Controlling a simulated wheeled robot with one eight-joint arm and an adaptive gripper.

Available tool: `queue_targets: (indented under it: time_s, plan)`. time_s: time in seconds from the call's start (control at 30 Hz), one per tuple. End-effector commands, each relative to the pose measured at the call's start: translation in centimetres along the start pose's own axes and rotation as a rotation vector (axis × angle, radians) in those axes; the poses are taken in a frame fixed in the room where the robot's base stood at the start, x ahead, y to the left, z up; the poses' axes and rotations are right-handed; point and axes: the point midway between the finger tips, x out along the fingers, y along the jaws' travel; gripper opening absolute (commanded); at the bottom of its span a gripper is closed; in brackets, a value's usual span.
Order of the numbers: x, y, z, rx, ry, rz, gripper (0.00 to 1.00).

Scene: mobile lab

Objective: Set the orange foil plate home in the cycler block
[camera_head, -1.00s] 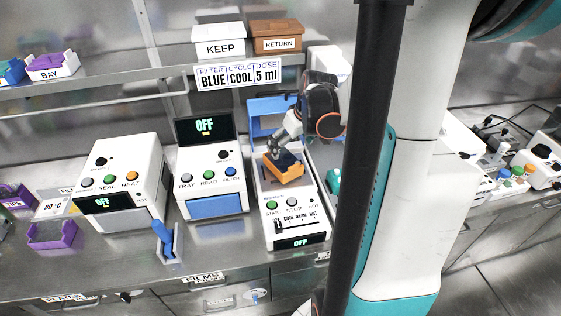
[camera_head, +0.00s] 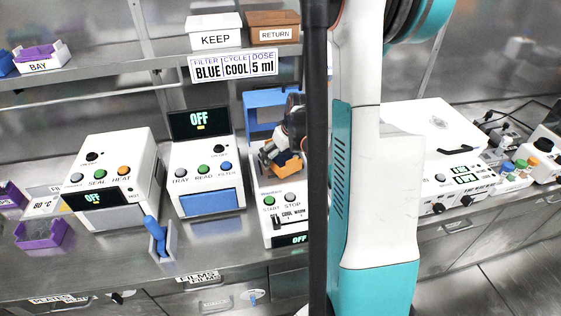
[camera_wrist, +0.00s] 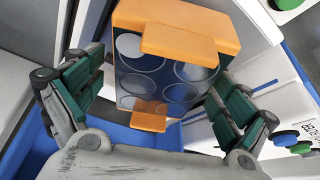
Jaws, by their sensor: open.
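The orange foil plate (camera_head: 287,168) is at the cycler block (camera_head: 263,226), a white unit with a raised blue lid (camera_head: 262,98) and START and STOP buttons. In the wrist view the plate (camera_wrist: 135,14) shows round grey wells and orange tabs. My gripper (camera_wrist: 160,98) is open, with its green-padded fingers on either side of the plate and visible gaps to it. In the head view my gripper (camera_head: 270,158) is at the plate's upper left. Whether the plate sits flat in the block is hidden, and my column covers the cycler's right side.
A white reader (camera_head: 205,160) marked OFF stands just left of the cycler, with a sealer (camera_head: 112,180) further left. A blue-handled tool in a holder (camera_head: 160,240) stands in front of them. The shelf above holds KEEP (camera_head: 215,40) and RETURN (camera_head: 273,35) boxes.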

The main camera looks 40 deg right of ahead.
Motion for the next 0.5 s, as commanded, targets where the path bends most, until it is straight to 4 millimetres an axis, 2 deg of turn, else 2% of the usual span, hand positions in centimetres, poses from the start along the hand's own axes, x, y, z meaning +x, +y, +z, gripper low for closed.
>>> queue_targets:
  time_s: [0.2, 0.4, 0.43, 0.5]
  plan:
    - [0.03, -0.01, 0.00, 0.000, 0.000, 0.000, 0.93]
    - [0.02, 0.00, 0.00, 0.000, 0.000, 0.000, 0.47]
    - [0.02, 0.00, 0.00, 0.000, 0.000, 0.000, 0.42]
    - [0.01, 0.00, 0.00, 0.000, 0.000, 0.000, 0.42]
